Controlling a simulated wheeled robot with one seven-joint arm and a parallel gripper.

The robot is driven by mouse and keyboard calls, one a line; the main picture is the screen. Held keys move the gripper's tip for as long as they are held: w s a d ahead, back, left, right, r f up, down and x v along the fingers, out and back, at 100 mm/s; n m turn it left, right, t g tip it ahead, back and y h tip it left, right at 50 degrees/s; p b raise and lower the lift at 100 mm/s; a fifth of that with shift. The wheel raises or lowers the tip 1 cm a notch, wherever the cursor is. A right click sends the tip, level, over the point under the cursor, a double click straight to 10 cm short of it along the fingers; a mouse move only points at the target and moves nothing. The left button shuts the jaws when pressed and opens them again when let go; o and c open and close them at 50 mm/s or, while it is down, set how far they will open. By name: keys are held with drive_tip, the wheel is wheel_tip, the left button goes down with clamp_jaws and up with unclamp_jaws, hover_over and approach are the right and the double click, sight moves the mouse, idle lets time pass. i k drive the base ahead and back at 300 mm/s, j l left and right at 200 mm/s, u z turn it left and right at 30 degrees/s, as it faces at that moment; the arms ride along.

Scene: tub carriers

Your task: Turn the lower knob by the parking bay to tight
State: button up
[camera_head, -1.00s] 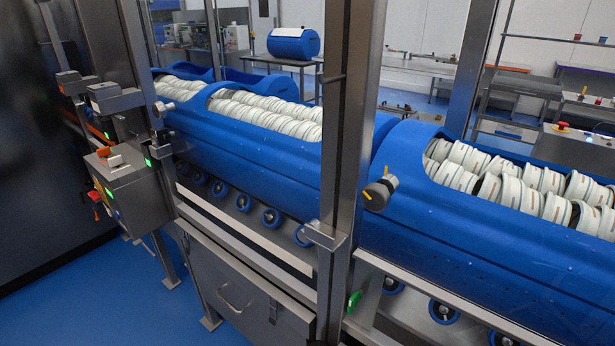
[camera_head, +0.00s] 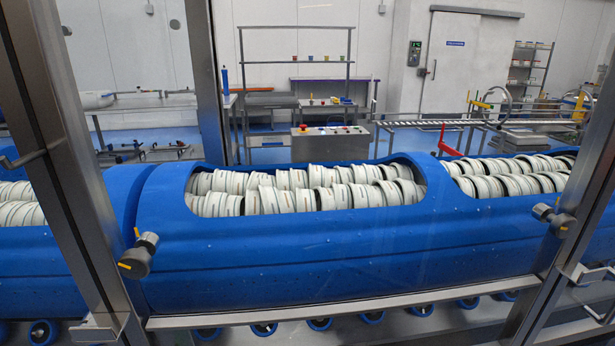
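A dark grey round knob (camera_head: 138,258) with orange marks is at the left steel post, in front of a blue carrier. A second similar knob (camera_head: 556,219) is at the right steel post. I cannot tell which of them, if either, is the lower knob by the parking bay, or whether they are tight. My gripper is not in view.
Blue carriers (camera_head: 330,250) full of white tubs stand on blue-wheeled rollers behind a steel frame. The left post (camera_head: 62,150) and right post (camera_head: 590,180) stand close to me. Behind are a control panel (camera_head: 330,143), shelves and a roller conveyor (camera_head: 430,123).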

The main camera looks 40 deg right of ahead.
sight(562, 226)
drive_tip(key=k+l+z, duration=0.15)
drive_tip(key=z, duration=1.1)
